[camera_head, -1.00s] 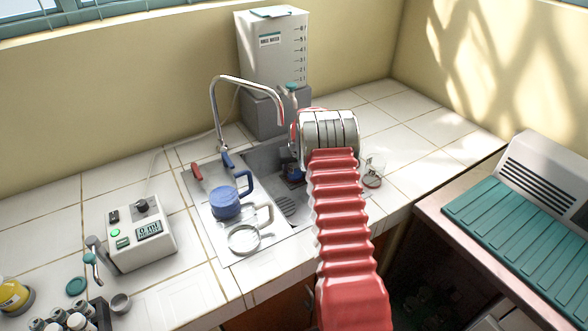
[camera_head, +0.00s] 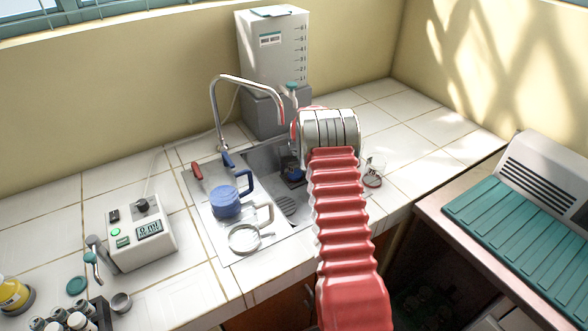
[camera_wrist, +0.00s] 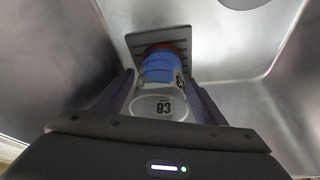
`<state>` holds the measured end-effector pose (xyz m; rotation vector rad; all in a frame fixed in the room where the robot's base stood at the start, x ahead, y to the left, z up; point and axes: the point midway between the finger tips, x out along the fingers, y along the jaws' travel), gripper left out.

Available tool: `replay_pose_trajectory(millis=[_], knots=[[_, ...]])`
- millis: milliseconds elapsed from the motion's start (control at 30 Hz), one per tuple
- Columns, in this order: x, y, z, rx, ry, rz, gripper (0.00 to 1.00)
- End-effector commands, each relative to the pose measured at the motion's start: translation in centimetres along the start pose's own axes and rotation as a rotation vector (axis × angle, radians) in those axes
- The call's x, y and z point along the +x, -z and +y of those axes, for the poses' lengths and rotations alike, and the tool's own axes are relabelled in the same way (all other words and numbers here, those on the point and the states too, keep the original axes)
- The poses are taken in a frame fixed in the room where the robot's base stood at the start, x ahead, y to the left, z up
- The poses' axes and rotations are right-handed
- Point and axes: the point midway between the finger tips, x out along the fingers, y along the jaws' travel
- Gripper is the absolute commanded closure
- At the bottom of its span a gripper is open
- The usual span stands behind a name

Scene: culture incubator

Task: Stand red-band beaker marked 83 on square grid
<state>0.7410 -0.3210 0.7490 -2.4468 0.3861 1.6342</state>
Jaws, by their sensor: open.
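The beaker marked 83 (camera_wrist: 164,106) is clear, with a pale round top, blue contents and a red band at its far end. It stands over the slotted square grid (camera_wrist: 137,43) in the sink and seems to rest on it; the contact is hidden. My gripper (camera_wrist: 160,92) is open, with one dark finger on each side of the beaker. Any gap to the glass is hard to tell.
Metal sink walls (camera_wrist: 65,60) rise close around my gripper. A tap (camera_head: 246,82) arches over the sink (camera_head: 262,160). A blue-handled vessel (camera_head: 227,202) and a clear one (camera_head: 245,238) stand left. Another red-banded glass (camera_head: 374,172) stands right.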

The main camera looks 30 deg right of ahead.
Motion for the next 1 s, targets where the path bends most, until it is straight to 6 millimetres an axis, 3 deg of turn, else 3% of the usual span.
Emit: replay_pose_trajectory(millis=[800,1000], knots=[[-10.2,0.1,0.1,0.001,-0.001,0.001,0.35],[-11.6,0.0,0.0,0.001,-0.001,0.0,0.35]])
